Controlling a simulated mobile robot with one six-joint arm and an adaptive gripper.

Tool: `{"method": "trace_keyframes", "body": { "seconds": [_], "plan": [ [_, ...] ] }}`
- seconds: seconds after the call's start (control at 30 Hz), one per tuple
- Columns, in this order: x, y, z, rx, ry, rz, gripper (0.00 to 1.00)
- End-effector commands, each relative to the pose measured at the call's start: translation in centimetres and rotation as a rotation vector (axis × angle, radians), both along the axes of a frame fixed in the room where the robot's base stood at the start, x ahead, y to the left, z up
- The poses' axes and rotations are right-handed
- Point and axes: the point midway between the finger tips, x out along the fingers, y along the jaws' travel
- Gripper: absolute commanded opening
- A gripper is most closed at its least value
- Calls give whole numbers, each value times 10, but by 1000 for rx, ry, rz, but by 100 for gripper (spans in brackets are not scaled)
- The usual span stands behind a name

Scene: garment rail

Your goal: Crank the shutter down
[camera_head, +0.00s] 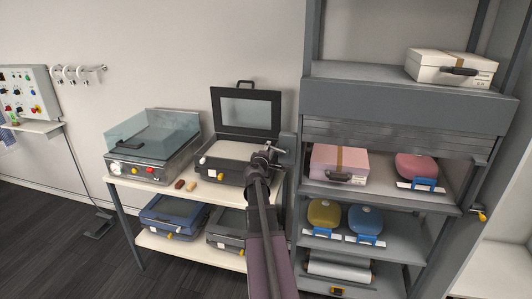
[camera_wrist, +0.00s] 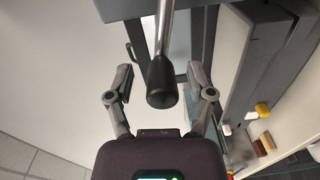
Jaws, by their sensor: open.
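The shutter (camera_head: 395,135) shows as a narrow band of grey slats under the housing (camera_head: 400,103) of the grey shelf rack; the shelves below it are open. A crank-like part with a yellow knob (camera_head: 479,213) is on the rack's right side. My gripper (camera_head: 270,153) is left of the rack, in front of the open-lidded box, far from that knob. In the wrist view, my open gripper (camera_wrist: 160,74) has a black grip on a metal rod (camera_wrist: 162,88) between its fingers, with gaps on both sides. I cannot tell what the rod belongs to.
The open-lidded box (camera_head: 222,170) and a clear-lidded box (camera_head: 150,150) stand on a white table (camera_head: 140,192) with two small blocks. The rack holds a pink case (camera_head: 338,162) and several colored containers.

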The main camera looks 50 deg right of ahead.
Motion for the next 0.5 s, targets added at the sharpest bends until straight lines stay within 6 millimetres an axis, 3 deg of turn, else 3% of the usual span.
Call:
{"method": "trace_keyframes", "body": {
  "seconds": [0.5],
  "plan": [
    [-28, 53, 0, -2, 0, 1, 69]
  ]
}}
